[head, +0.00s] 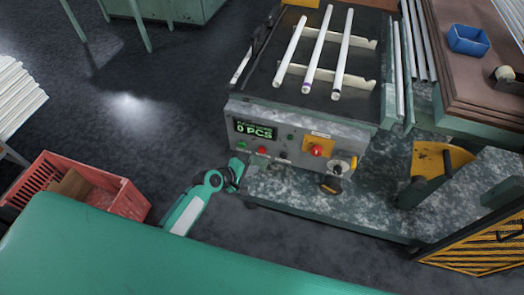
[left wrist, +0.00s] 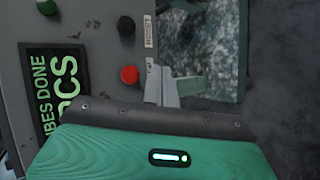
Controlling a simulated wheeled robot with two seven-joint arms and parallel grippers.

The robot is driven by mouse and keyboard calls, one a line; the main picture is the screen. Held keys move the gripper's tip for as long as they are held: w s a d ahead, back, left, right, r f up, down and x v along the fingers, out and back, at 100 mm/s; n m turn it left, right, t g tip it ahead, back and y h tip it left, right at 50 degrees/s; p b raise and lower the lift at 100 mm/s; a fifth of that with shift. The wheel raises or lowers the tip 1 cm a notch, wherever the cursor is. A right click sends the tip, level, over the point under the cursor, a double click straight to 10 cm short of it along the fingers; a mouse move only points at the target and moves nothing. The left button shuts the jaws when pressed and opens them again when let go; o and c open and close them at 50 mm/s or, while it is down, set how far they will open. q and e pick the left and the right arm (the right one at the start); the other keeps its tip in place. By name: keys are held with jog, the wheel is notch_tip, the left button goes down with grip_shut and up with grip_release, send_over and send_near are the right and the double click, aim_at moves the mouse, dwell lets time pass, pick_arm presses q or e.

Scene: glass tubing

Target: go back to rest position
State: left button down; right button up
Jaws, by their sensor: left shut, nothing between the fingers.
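My left gripper (head: 236,172) is at the front left of the machine (head: 295,137), just below its control panel and near the green button (head: 242,146). It is shut and empty. In the left wrist view its fingers (left wrist: 165,86) show close to the panel, with the red button (left wrist: 129,74) and the display (left wrist: 55,85) beside them. I cannot tell whether the fingers touch the panel. The display (head: 256,130) reads 0 PCS in the head view. Three glass tubes (head: 315,48) lie on the machine's rack. My right gripper is not in view.
A red crate (head: 128,199) stands on the floor at the left. A blue bin (head: 468,40) sits on the brown surface at upper right. Dark floor (head: 160,100) lies open at the left.

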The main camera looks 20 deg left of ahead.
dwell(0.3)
pick_arm(q)
jog(key=s+a+f+m+g+y, duration=0.2)
jog(key=s+a+f+m, duration=0.1)
jog(key=s+f, duration=0.75)
jog(key=s+a+f+m+g+y, duration=0.25)
jog(key=s+f, duration=0.55)
jog(key=f, duration=0.6)
jog(key=s+a+f+m+g+y, duration=0.1)
jog(key=s+f+m, duration=0.3)
jog(key=s, duration=1)
jog(key=s+a+f+m+g+y, duration=0.1)
jog(key=s+a+f+m+g, duration=0.1)
jog(key=s+f+m, duration=0.3)
jog(key=s+f+g, duration=0.1)
jog(key=s+f, duration=0.3)
jog(key=s, duration=0.5)
jog(key=shift+s+a, duration=0.2)
jog(key=shift+s, duration=0.15)
